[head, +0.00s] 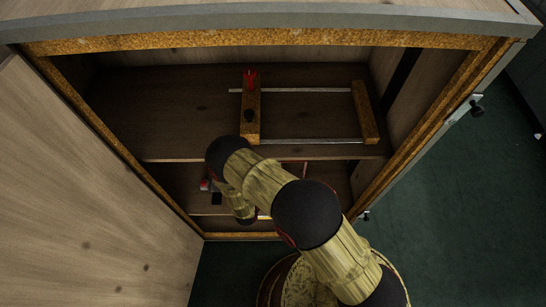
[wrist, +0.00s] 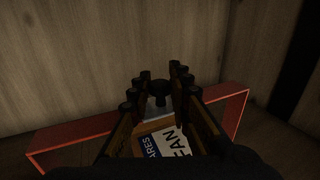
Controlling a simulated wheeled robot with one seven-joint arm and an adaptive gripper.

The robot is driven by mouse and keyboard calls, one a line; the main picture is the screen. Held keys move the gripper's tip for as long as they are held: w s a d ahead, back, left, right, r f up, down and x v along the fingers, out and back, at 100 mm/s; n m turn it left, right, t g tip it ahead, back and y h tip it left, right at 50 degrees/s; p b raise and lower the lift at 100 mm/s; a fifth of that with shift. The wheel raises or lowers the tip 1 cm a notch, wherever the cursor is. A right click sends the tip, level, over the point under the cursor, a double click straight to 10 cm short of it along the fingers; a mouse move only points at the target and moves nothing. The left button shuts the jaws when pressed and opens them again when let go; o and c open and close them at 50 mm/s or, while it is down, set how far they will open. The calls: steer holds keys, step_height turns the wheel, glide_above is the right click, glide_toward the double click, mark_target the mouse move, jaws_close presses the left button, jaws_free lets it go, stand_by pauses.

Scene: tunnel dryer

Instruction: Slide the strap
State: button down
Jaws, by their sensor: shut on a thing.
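In the wrist view my gripper (wrist: 160,84) has its dark fingers on both sides of a black knob (wrist: 158,93) and is shut on it. Below the knob lies an orange-brown wooden piece (wrist: 140,127) with a white and blue label (wrist: 168,146), partly hidden between the fingers. It looks like the strap, though I cannot be sure. A see-through red bar with a bright red outline (wrist: 60,147) runs crosswise behind the fingers. In the head view my arm reaches into the lower compartment and hides most of the gripper and the piece there.
On the upper shelf (head: 165,115) a wooden crosspiece (head: 250,128) with a black knob and red piece (head: 250,80) spans two metal rails (head: 310,141). Another wooden bar (head: 365,112) stands at right. The cabinet door (head: 85,200) is open at left. Cabinet walls enclose the arm's reach.

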step_height(320, 180, up, 12)
steer(key=p, duration=0.6)
steer(key=shift+r, duration=0.15)
steer(key=c, duration=1.7)
jaws_free()
steer(key=shift+o, duration=0.2)
steer(key=v, duration=1.2)
